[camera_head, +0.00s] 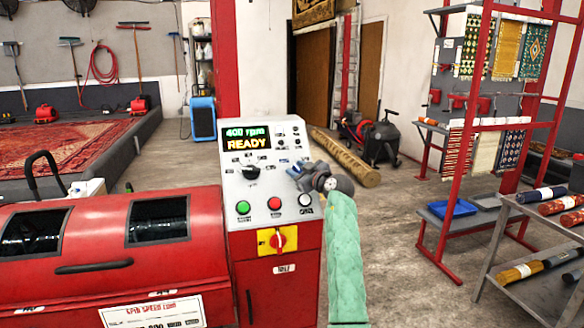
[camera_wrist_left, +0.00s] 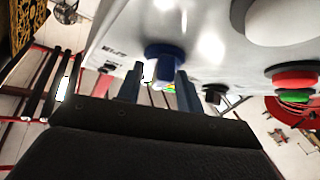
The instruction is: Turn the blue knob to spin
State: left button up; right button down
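The blue knob (camera_wrist_left: 165,57) sticks out of the white control panel in the left wrist view. My left gripper (camera_wrist_left: 159,80) is close in front of it, its two fingers apart with the knob between or just beyond their tips. A gap shows at the left finger; I cannot tell whether the right finger touches. The panel's display (camera_head: 247,138) reads "400 rpm READY". My right gripper is not in view.
The panel also carries a black knob (camera_head: 250,171), green (camera_head: 243,207), red (camera_head: 274,203) and white (camera_head: 305,200) buttons, and a red-and-yellow switch (camera_head: 283,239). A red spinner drum (camera_head: 110,235) stands left. Open floor (camera_head: 395,230) and a rug rack (camera_head: 470,140) are right.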

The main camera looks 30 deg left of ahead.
pick_arm(q)
jog(key=shift+c, duration=0.3)
grip_shut()
